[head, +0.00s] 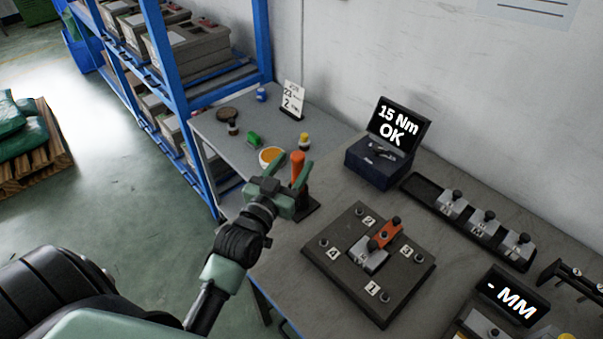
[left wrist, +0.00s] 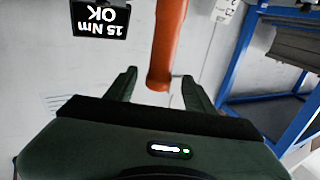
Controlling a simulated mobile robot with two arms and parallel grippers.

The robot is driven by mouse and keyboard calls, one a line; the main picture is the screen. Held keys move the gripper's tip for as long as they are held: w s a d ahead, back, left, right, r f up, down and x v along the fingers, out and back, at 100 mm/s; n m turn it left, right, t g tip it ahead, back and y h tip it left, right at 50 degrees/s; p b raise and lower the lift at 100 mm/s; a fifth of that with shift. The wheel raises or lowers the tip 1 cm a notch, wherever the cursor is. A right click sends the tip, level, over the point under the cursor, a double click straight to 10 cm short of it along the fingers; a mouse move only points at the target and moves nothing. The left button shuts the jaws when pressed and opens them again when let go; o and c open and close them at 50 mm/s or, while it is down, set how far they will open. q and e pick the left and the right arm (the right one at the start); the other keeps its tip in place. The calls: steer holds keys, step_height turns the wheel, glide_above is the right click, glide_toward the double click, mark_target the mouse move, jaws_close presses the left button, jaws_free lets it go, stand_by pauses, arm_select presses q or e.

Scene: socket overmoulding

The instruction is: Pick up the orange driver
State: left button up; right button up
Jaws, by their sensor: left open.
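The orange driver (head: 297,168) stands upright in a dark holder (head: 308,207) near the left edge of the workbench. My left gripper (head: 287,178) is open, with its green fingers at the driver's handle in the head view. In the left wrist view the orange driver (left wrist: 166,45) shows between and beyond the two fingertips (left wrist: 160,85). I cannot tell whether a finger touches it. My right gripper is not in view.
A dark plate (head: 335,262) with numbered posts and an orange-and-grey part lies right of the holder. Behind it stands a box with a "15 Nm OK" screen (head: 398,125). An orange-filled tub (head: 271,157) is close behind my gripper. A blue shelf (head: 170,70) stands at left.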

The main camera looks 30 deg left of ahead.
arm_select(q)
steer(key=w+p, duration=0.1)
steer(key=w, duration=0.2)
steer(key=shift+w+r, duration=0.1)
steer(key=shift+w, duration=0.05)
steer(key=shift+w+a+f+p, duration=0.1)
steer(key=shift+w+f+p, duration=0.05)
steer(key=shift+w, duration=0.45)
steer(key=shift+w+f+p, duration=0.1)
steer(key=shift+w+p, duration=0.05)
steer(key=shift+w, duration=0.45)
steer(key=c, duration=0.3)
jaws_close()
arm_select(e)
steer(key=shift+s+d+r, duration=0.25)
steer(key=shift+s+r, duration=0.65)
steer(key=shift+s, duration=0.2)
arm_select(q)
steer(key=shift+r, duration=0.1)
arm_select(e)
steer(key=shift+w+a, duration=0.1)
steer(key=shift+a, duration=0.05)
